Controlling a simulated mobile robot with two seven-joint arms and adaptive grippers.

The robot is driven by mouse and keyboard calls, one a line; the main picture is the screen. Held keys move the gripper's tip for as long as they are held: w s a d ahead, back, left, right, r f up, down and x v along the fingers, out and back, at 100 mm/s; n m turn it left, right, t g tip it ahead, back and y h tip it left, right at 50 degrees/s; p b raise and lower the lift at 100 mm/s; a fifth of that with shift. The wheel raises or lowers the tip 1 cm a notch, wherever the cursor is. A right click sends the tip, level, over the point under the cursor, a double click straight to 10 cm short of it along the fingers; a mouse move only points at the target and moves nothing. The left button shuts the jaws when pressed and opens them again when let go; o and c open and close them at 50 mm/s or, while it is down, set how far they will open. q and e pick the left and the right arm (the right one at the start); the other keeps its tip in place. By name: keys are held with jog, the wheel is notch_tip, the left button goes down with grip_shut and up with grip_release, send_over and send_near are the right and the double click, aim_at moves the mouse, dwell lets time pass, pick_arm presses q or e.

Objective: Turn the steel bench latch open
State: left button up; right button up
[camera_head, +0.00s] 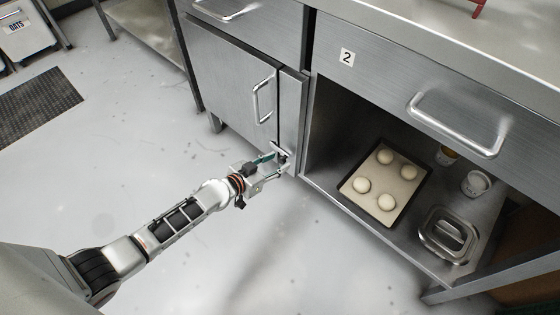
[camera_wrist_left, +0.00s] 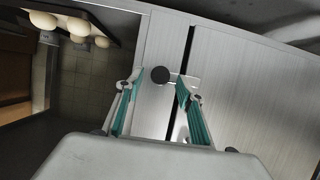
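The steel bench latch shows in the left wrist view as a dark round knob (camera_wrist_left: 160,75) with a pale bar running to the right across the dark gap beside the closed door. In the head view my gripper mostly hides the latch. My left gripper (camera_head: 279,162) is at the narrow post at the right edge of the steel door (camera_head: 235,90). In the left wrist view my left gripper (camera_wrist_left: 157,95) has its teal-padded fingers apart, the knob between them near the tips. Whether a finger touches the bar, I cannot tell. My right gripper is not in view.
Right of the post, an open shelf holds a tray (camera_head: 349,190) of pale dough balls, a steel lidded container (camera_head: 447,235) and small tubs (camera_head: 475,183). A drawer handle (camera_head: 455,127) juts out above. The door handle (camera_head: 263,100) stands left of the latch. The floor in front is clear.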

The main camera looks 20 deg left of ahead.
pick_arm(q)
jog(key=shift+w+d+f, duration=0.2)
jog(key=shift+w+f, duration=0.15)
jog(key=shift+w, duration=0.15)
jog(key=shift+w+r, duration=0.1)
jog(key=shift+w, duration=0.05)
grip_shut()
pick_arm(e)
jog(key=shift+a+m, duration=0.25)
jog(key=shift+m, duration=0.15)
